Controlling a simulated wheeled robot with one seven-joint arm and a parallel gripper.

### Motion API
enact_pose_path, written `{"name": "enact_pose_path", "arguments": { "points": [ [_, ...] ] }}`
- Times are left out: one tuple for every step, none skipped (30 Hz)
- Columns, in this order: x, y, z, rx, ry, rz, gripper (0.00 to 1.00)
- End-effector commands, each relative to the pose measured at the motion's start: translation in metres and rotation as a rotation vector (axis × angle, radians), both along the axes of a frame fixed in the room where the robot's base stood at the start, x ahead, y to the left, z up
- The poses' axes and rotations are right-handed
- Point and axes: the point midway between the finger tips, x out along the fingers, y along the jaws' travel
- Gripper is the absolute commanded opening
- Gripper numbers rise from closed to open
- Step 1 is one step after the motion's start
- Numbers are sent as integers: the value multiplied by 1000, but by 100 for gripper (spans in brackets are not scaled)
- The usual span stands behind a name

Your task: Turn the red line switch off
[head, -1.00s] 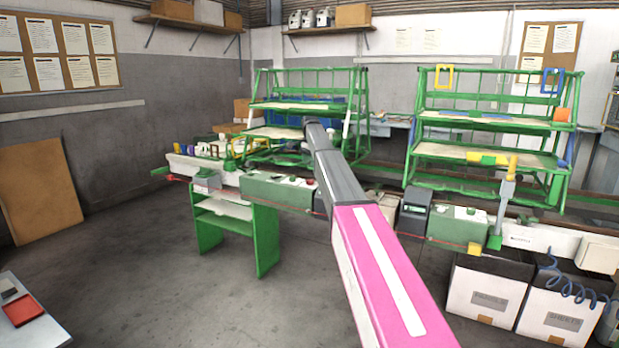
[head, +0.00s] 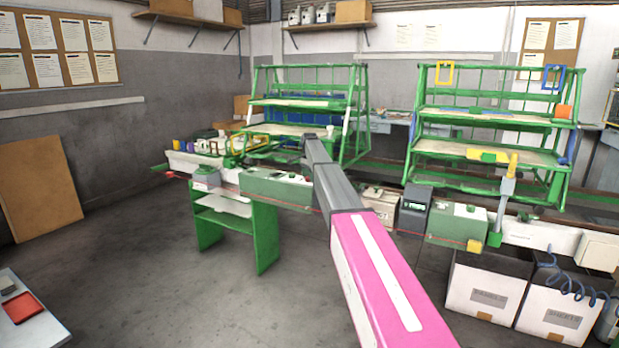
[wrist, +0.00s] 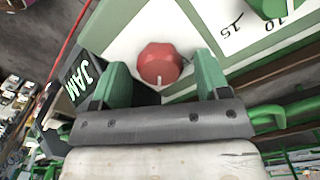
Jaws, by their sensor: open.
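The red line switch (wrist: 159,64) is a round red knob with a white pointer mark, on a white panel (wrist: 116,30) in the wrist view. Its pointer faces the bottom of that picture, towards my wrist. My gripper (wrist: 162,62) is open, with one green finger on the left of the knob and one on the right. Gaps show between the fingers and the knob. In the head view my arm reaches to the line of machines, and it hides the gripper and the red knob.
A dark box marked JAM (wrist: 82,78) stands close to the left finger. A green dial with numbers (wrist: 275,6) is at upper right. In the head view, a green machine box (head: 270,187) and a dark box (head: 413,208) flank my arm.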

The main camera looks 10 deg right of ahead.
Motion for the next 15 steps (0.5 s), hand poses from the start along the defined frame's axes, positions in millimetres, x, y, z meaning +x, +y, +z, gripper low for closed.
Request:
{"name": "enact_pose_path", "arguments": {
  "points": [
    [0,0,-2,0,0,0,69],
    [0,0,-2,0,0,0,69],
    [0,0,-2,0,0,0,69],
    [0,0,-2,0,0,0,69],
    [0,0,-2,0,0,0,69],
    [0,0,-2,0,0,0,69],
    [0,0,-2,0,0,0,69],
    [0,0,-2,0,0,0,66],
    [0,0,-2,0,0,0,53],
    [0,0,-2,0,0,0,43],
    [0,0,-2,0,0,0,33],
    [0,0,-2,0,0,0,20],
    [0,0,-2,0,0,0,20],
    [0,0,-2,0,0,0,20],
    [0,0,-1,0,0,0,20]
  ]
}}
